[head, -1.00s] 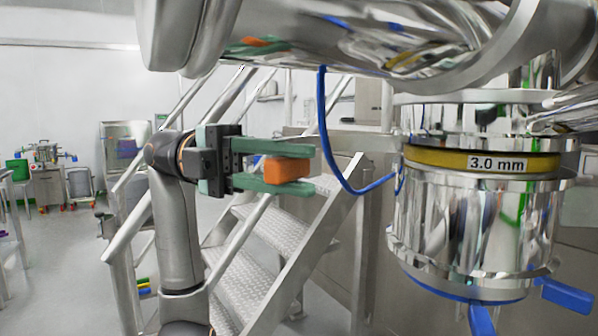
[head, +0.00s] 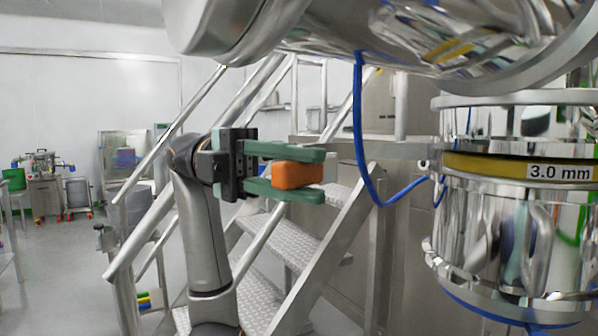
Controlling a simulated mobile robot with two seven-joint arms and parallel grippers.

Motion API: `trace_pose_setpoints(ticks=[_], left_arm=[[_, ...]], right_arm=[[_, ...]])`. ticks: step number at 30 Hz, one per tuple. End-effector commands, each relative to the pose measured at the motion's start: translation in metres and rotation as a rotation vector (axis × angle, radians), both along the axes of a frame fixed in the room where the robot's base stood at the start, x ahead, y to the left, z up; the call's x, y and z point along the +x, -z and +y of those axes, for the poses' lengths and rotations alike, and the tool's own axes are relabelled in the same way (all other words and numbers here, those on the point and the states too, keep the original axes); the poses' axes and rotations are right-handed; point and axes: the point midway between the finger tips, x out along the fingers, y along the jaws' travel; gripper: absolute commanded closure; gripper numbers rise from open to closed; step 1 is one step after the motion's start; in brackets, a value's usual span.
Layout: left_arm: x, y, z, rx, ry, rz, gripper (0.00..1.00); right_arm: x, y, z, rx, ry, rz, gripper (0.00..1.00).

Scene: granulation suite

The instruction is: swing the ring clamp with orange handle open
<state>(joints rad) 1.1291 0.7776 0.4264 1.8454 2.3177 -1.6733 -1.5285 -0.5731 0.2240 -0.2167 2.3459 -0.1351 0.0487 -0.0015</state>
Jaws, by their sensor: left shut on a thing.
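My left gripper (head: 300,173) has green fingers and is shut on an orange block-shaped handle (head: 296,176). The handle sits between the fingertips, in front of the metal stairs. I cannot see a clamp ring joined to this handle. At the right stands a polished steel vessel (head: 500,245) with a yellow band marked "3.0 mm" (head: 490,167) around it. The gripper is to the left of the vessel and apart from it in the picture. My right gripper is not in view.
A large steel duct or housing (head: 430,35) crosses the top right. A blue hose (head: 360,130) hangs between gripper and vessel. Metal stairs with handrails (head: 290,235) stand behind the gripper. A machine on a cart (head: 42,180) is far left, with open floor before it.

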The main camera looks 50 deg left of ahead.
Motion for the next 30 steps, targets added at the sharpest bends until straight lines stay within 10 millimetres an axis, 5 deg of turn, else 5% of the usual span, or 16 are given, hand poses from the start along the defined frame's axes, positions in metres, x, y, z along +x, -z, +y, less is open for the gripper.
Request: trace_pose_setpoints(ticks=[11, 12, 19, 30], left_arm=[[-0.0003, -0.0017, 0.0028, -0.008, -0.001, -0.001, 1.00], [-0.0003, -0.0018, 0.0029, -0.009, -0.001, -0.001, 0.68], [-0.0002, -0.0014, 0.0020, -0.006, -0.001, -0.001, 0.42], [-0.0007, -0.0018, 0.0082, -0.006, -0.002, -0.001, 0.40]], right_arm=[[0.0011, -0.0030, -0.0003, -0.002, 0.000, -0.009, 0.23], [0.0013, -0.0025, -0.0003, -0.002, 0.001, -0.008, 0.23], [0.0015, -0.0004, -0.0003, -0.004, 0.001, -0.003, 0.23], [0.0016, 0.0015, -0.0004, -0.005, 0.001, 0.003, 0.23]])
